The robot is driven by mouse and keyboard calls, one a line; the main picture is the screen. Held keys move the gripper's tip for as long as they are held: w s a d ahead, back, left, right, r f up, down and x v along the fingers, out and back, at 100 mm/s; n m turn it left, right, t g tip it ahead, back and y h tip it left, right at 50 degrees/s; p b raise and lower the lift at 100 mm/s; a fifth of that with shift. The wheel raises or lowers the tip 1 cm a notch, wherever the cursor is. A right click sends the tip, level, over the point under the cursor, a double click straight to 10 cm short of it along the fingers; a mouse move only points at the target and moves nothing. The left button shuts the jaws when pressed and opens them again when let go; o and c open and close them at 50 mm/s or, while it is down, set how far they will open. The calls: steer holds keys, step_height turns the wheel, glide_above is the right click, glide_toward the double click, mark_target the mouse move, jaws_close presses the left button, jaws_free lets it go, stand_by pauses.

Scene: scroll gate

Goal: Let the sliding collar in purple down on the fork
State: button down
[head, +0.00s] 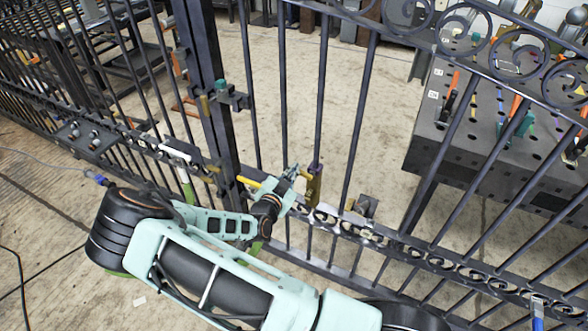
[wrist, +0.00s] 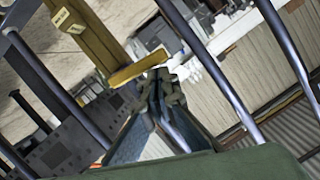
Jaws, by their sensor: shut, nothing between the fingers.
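A small purple piece (head: 317,168), which looks like the collar, sits around or against an upright gate bar in the head view. Just below it is a brass-yellow latch piece (head: 313,190) on the gate's scroll rail; I cannot tell which part is the fork. In the wrist view a yellow-brown upright piece (wrist: 88,32) with a crosswise yellow lip (wrist: 140,69) stands beside my fingertips; no purple shows there. My gripper (head: 292,173) is shut and empty, just left of the latch piece. Its closed fingertips (wrist: 160,78) are near the lip; contact is unclear.
The dark iron gate has upright bars and a scroll rail (head: 420,255) close around my gripper. A thick gate post (head: 208,90) with a bracket (head: 232,98) stands to the left. A grey perforated bench (head: 440,130) with tools stands behind the gate. Concrete floor lies clear between.

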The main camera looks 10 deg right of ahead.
steer(key=s+a+r+p, duration=0.4)
steer(key=s+r, duration=0.2)
steer(key=s, duration=0.2)
steer(key=shift+s+a+r, duration=0.15)
steer(key=shift+s+a, duration=0.1)
steer(key=shift+a, duration=0.15)
